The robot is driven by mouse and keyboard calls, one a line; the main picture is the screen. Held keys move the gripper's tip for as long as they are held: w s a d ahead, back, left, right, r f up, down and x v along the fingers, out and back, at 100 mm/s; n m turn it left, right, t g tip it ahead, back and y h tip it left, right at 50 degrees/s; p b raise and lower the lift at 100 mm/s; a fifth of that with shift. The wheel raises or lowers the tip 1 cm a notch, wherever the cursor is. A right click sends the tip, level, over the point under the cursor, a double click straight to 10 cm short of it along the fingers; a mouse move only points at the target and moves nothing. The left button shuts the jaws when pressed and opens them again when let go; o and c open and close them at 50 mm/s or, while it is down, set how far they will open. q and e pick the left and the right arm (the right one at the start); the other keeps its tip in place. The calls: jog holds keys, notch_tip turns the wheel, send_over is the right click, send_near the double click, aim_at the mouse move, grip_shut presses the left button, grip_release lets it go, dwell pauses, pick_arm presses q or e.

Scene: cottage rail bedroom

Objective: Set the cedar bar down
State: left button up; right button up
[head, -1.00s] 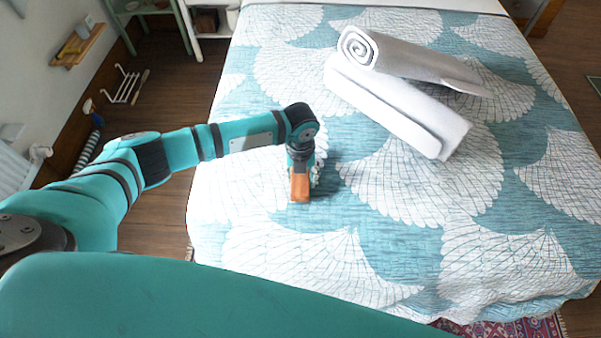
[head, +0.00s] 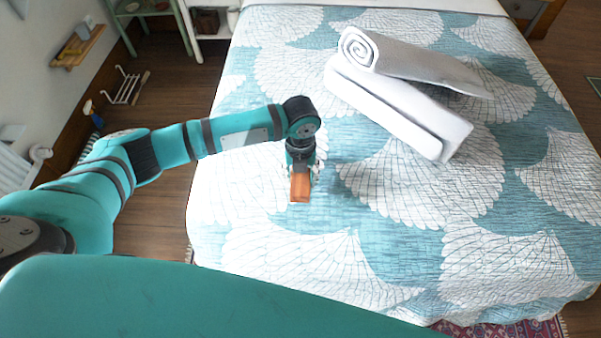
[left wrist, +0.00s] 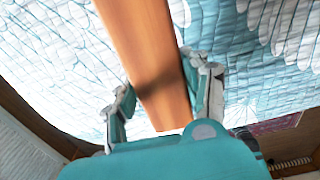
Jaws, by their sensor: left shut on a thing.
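The cedar bar (head: 300,187) is an orange-brown wooden block at the left part of the bed in the head view. My left gripper (head: 301,172) points down at it and is shut on it. In the left wrist view the bar (left wrist: 145,40) runs up out of the picture between the two fingers of the gripper (left wrist: 163,95), one on each side. The bar is over the teal and white quilt (head: 290,240). I cannot tell whether its underside touches the quilt. My right gripper is not in view.
Two rolled white towels (head: 395,105) lie on the bed to the right of the gripper, apart from it. The quilt in front of the bar is clear. A small wall shelf (head: 78,47) and a white rack (head: 124,87) are at the left.

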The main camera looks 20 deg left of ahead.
pick_arm(q)
jog(key=r, duration=0.1)
send_over(299, 239)
jog(key=shift+r, duration=0.2)
jog(key=shift+w+a+r+n, duration=0.15)
jog(key=shift+r+n, duration=0.1)
jog(key=shift+n, duration=0.25)
jog(key=w+a+r+n, duration=0.1)
jog(key=a+r+n, duration=0.3)
jog(key=n, duration=1.2)
jog(key=w+a+r+n, duration=0.1)
jog(key=a+r+n, duration=0.3)
jog(key=r+n, duration=0.8)
jog(key=n, duration=0.3)
jog(key=shift+w+a+r+n, duration=0.3)
jog(key=shift+w+n, duration=0.05)
jog(key=shift+n, duration=0.05)
